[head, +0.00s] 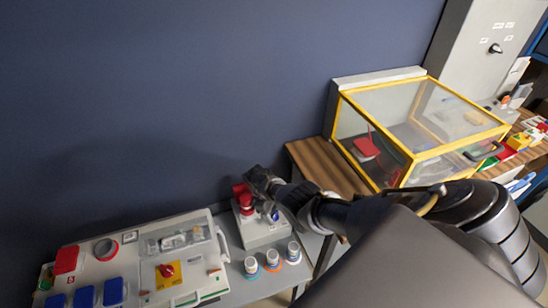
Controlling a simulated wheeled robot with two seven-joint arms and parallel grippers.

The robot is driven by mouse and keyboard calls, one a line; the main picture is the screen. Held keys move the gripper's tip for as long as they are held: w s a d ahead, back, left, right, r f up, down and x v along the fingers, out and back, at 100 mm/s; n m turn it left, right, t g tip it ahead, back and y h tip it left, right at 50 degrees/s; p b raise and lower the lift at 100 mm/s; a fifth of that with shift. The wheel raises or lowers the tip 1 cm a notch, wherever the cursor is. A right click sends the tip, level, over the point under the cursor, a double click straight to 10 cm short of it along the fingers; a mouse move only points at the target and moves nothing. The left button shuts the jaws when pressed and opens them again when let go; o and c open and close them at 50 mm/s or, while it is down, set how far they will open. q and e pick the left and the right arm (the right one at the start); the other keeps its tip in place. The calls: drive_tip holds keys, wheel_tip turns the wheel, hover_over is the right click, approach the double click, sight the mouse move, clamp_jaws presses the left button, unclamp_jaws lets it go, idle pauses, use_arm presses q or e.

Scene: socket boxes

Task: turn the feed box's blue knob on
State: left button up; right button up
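A small white box (254,235), which looks like the feed box, stands on the grey bench against the wall. A red part (242,199) rises from its top, and a small blue knob (275,215) shows on its right side, partly behind my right gripper. My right gripper (260,190), dark grey, reaches in from the right and is over the box, close beside the red part and just above the blue knob. Whether its fingers touch either one, or are open or shut, cannot be told. The knob's setting is too small to read. My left gripper is out of view.
A wide white panel box (214,272) with blue sockets, red parts and a handle stands to the left. A yellow-framed clear case (412,150) sits on a wooden table to the right.

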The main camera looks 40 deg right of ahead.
drive_tip(key=shift+o, duration=0.3)
drive_tip(key=shift+w+r, duration=0.25)
drive_tip(key=shift+r, duration=0.25)
drive_tip(key=p+v, duration=0.2)
drive_tip(key=v, duration=0.7)
drive_tip(key=shift+r, duration=0.35)
drive_tip(key=shift+a, duration=0.1)
